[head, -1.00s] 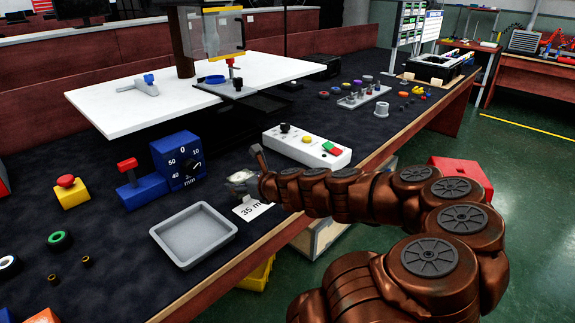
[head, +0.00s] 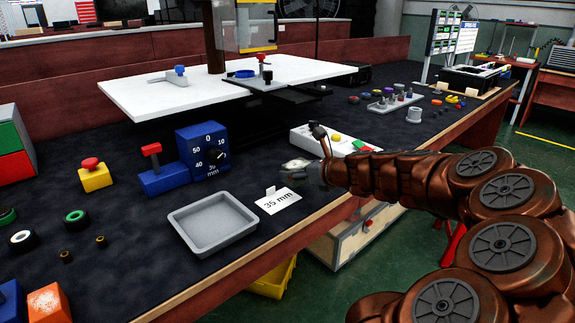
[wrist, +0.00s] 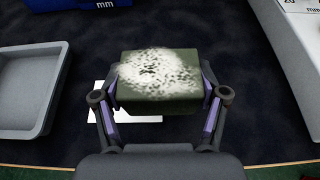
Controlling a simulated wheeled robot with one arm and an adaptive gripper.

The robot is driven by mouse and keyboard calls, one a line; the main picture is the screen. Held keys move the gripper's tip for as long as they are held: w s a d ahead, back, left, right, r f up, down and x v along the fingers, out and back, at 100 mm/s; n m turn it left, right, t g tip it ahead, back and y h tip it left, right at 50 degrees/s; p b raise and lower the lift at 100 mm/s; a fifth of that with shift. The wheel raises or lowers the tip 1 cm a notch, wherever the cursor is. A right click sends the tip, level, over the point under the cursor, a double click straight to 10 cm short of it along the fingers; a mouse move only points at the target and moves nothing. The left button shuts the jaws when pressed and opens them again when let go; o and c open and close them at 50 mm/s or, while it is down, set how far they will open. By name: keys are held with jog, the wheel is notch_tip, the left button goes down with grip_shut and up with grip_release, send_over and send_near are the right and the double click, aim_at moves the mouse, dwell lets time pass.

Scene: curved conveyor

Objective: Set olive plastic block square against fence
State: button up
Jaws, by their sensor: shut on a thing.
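The olive block (wrist: 160,105) is in the wrist view, between the fingers of my gripper (wrist: 161,87). Its top is covered with a white, dark-speckled patch, and its near face is plain olive. My gripper is shut on its left and right sides. In the head view, the block (head: 297,166) shows small and partly hidden by my gripper (head: 312,168), beyond the 35 mm card. A machine with a white table (head: 150,95) stands at the back, with dark and blue fittings at its middle. I cannot tell for certain which part is the fence.
A grey tray (head: 212,222) and a 35 mm card (head: 279,201) lie near the front edge. A blue dial box (head: 203,148) and a white control box (head: 318,140) stand behind them. Small parts lie at the back right.

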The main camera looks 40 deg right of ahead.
jog(key=w+d, duration=0.1)
jog(key=w, duration=0.2)
jog(key=w+d+f+b, duration=0.1)
jog(key=w+d, duration=0.1)
jog(key=w, duration=0.2)
jog(key=w+d+b, duration=0.1)
jog(key=w, duration=0.2)
jog(key=shift+w+d+f, duration=0.15)
jog(key=shift+w+d, duration=0.1)
jog(key=shift+w, duration=0.1)
jog(key=shift+w+d, duration=0.1)
jog(key=shift+w, duration=0.45)
jog(key=shift+d+f+b, duration=0.1)
jog(key=shift+f+b, duration=0.95)
jog(key=shift+f, duration=0.65)
jog(key=o, duration=1.2)
